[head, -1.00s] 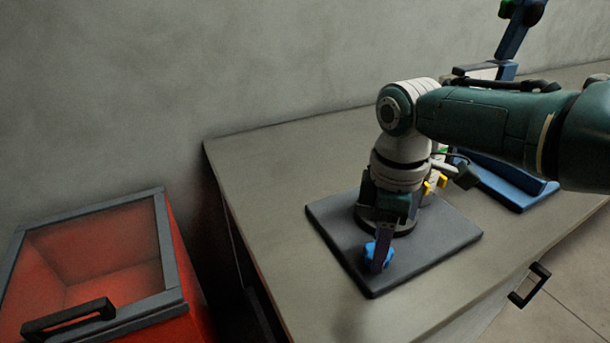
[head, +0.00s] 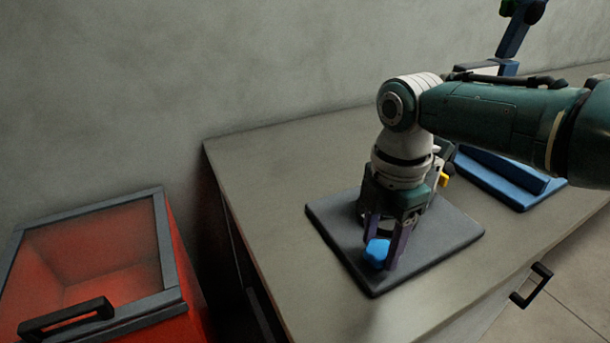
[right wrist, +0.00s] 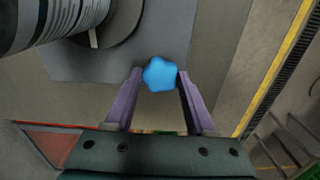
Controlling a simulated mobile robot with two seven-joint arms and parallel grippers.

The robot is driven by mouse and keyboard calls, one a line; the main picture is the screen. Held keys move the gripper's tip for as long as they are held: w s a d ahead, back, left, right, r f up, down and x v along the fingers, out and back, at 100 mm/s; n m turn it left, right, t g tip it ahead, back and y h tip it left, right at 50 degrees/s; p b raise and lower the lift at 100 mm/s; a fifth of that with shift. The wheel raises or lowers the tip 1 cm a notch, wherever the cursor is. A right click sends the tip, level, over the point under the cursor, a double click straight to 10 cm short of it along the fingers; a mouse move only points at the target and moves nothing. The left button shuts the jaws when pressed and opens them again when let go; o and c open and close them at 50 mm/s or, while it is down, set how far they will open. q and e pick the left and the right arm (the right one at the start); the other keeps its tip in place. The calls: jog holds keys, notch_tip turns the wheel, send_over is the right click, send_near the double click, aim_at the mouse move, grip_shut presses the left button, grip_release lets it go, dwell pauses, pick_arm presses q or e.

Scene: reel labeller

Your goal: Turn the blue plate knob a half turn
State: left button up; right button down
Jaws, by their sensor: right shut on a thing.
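The blue knob (head: 377,250) is star-shaped and stands near the front left edge of a dark grey plate (head: 440,243) on the table. My right gripper (head: 383,256) points down at it, one purple finger on each side. In the right wrist view the blue knob (right wrist: 160,75) sits between the fingertips of my right gripper (right wrist: 160,80), which is shut on it. My left gripper is in neither view.
A blue stand (head: 505,180) is behind my right arm on the table. A red box with a clear lid (head: 100,240) and black handle is at the left. The table (head: 270,170) left of the plate is clear. A drawer handle (head: 532,285) is at the front right.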

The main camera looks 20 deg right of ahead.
aim_at(380, 249)
jog(key=shift+a, duration=0.1)
dwell(0.4)
jog(key=shift+c, duration=1.2)
grip_release()
jog(key=shift+r, duration=0.1)
jog(key=shift+r, duration=0.35)
notch_tip(380, 249, up, 9)
jog(key=p, duration=0.3)
